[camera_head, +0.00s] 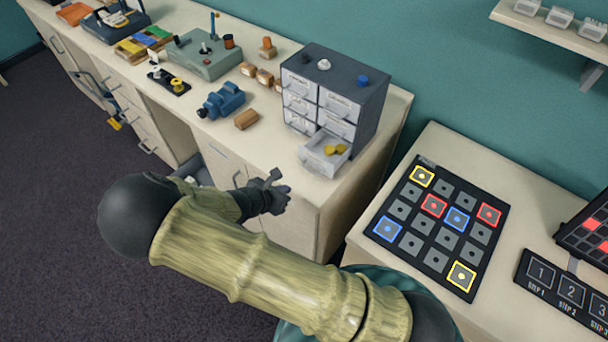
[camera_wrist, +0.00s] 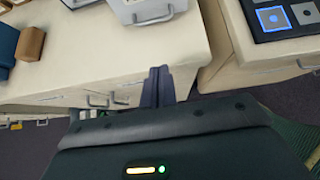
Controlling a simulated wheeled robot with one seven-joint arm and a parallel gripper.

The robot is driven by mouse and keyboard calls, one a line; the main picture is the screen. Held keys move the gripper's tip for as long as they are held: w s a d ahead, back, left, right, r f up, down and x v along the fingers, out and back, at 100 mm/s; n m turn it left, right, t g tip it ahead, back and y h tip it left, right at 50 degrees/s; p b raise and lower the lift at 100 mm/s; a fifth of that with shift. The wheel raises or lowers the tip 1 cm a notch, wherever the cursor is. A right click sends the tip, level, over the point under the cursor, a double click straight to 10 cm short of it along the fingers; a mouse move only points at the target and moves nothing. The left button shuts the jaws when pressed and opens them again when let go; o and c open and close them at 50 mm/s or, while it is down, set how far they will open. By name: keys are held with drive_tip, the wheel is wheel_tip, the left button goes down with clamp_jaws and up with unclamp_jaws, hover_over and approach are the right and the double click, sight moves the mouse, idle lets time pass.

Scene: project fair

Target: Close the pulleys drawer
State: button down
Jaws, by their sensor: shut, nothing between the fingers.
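The open drawer (camera_head: 324,153) sticks out from the lower right of a small grey drawer cabinet (camera_head: 363,108) on the bench. Yellow pieces lie inside it, and its label is too small to read. In the wrist view the drawer's front (camera_wrist: 147,10) shows at the top edge, with its handle. My gripper (camera_head: 272,178) is in front of the bench edge, to the lower left of the drawer and apart from it. In the wrist view its fingers (camera_wrist: 158,75) are together and empty, pointing toward the drawer.
On the bench (camera_head: 288,160) left of the cabinet are a blue vise (camera_head: 222,101), wooden blocks (camera_head: 246,119) and a grey-green device (camera_head: 204,54). A second table (camera_head: 447,150) to the right holds a button panel (camera_head: 440,226). A gap separates the two tables.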

drive_tip(key=x, duration=0.7)
drive_tip(key=shift+w+d+f+p, duration=0.15)
drive_tip(key=shift+d+p, duration=0.05)
drive_tip(key=shift+p, duration=0.2)
drive_tip(key=shift+w+d+r+p, duration=0.2)
drive_tip(key=shift+w+d, duration=0.35)
drive_tip(key=shift+w, duration=0.3)
drive_tip(key=shift+w+d+r+p, duration=0.1)
drive_tip(key=shift+w+d+p, duration=0.1)
drive_tip(key=shift+w+d, duration=0.5)
drive_tip(key=shift+a, duration=0.1)
drive_tip(key=shift+w, duration=0.15)
